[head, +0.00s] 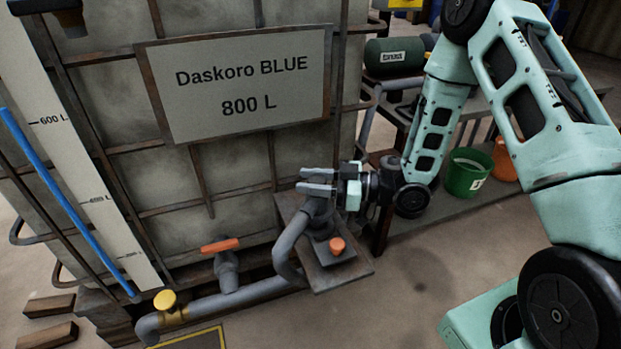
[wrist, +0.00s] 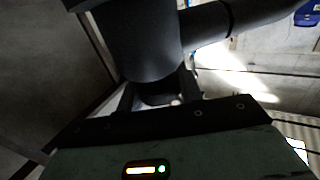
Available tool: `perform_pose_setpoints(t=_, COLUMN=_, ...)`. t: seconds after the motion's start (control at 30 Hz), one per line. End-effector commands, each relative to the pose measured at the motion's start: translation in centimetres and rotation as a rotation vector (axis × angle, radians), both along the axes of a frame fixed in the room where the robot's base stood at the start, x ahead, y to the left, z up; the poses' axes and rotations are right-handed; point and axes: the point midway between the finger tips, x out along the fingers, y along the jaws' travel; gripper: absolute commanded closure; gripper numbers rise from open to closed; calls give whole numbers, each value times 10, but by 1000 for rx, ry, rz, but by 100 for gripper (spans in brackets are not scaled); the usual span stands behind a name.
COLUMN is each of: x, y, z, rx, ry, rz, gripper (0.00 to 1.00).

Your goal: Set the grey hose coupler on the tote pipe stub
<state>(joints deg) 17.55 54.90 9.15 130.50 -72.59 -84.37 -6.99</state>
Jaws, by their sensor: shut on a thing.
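The grey hose coupler (head: 317,208) stands roughly upright above a small bracket plate beside the tote. My gripper (head: 317,182) reaches in from the right and is shut on the coupler's upper part. In the wrist view the coupler (wrist: 140,42) is a dark grey cylinder close to the fingers, with a grey hose (wrist: 212,22) leaving its side. In the head view the hose (head: 285,242) bends down from the coupler towards the low pipe. The coupler's lower end meets a dark block on the plate; I cannot tell whether the pipe stub is under it.
The caged tote (head: 110,90) carries a Daskoro BLUE 800 L sign (head: 240,85). The bracket plate (head: 355,270) has an orange knob (head: 337,245). An orange-handled valve (head: 220,246) and yellow valve (head: 165,300) sit low. A green bucket (head: 466,172) stands right; floor in front is clear.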

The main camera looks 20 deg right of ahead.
Motion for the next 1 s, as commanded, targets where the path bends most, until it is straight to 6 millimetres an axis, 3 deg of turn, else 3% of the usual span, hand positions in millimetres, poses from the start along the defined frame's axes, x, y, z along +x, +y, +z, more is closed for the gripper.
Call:
perform_pose_setpoints(t=0.1, x=0, y=0, z=-18, rx=1, ry=0, rz=0, gripper=90)
perform_pose_setpoints(t=0.3, x=0, y=0, z=-30, rx=0, ry=-1, rz=0, gripper=90)
perform_pose_setpoints(t=1.0, x=0, y=-1, z=-30, rx=1, ry=0, rz=-1, gripper=90)
